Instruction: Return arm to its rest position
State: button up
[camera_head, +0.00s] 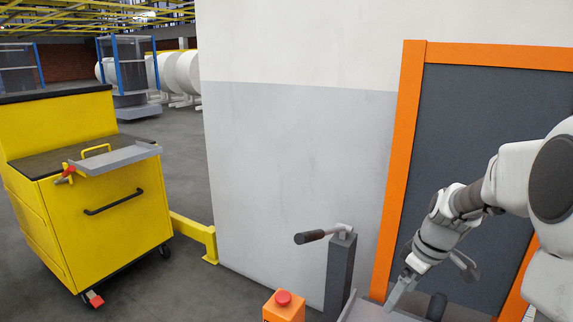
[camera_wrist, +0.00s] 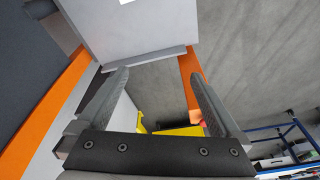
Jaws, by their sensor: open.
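My gripper (camera_head: 397,291) is at the lower right of the head view, at the end of my white arm. It points down in front of a dark panel (camera_head: 480,150) with an orange frame (camera_head: 401,150). A pale grey surface (camera_head: 365,312) lies just below it, and whether they touch I cannot tell. In the wrist view both fingers of my gripper (camera_wrist: 160,84) stand wide apart with nothing held between them.
A grey post (camera_head: 340,275) with a lever handle (camera_head: 311,237) and a red button (camera_head: 284,297) on an orange box stand left of my gripper. A yellow cart (camera_head: 125,215) with a tray (camera_head: 120,158) is at left. Floor (camera_head: 180,285) between is clear.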

jog(key=s+a+r+m+t+h, duration=0.2)
jog(key=s+a+r+m+t, duration=0.15)
jog(key=s+a+r, duration=0.7)
jog(key=s+r+m, duration=0.1)
jog(key=s+m, duration=0.3)
jog(key=s, duration=0.7)
notch_tip(320, 180, up, 15)
jog(key=p, duration=1.4)
jog(key=shift+w, duration=0.15)
